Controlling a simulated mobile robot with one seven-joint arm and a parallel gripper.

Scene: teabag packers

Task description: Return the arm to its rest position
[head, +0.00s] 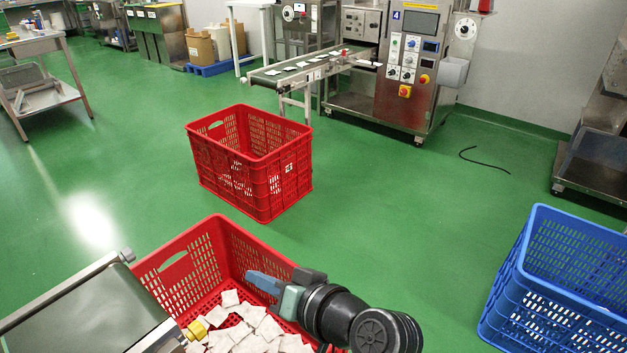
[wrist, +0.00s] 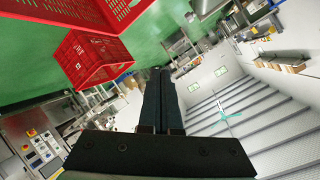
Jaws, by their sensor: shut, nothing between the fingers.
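My gripper (head: 264,284) is in the lower middle of the head view, above the near red crate (head: 185,262). Its fingers point left and are closed together with nothing between them. In the wrist view my gripper (wrist: 160,75) also shows with its two dark fingers side by side. The near red crate holds many white teabags (head: 250,328). My arm covers part of the crate's right side.
Another red crate (head: 250,150) stands on the green floor further back. A blue crate (head: 560,280) is at the right. A conveyor end (head: 85,315) reaches in at the lower left. A packing machine (head: 405,70) stands at the back. The floor between the crates is clear.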

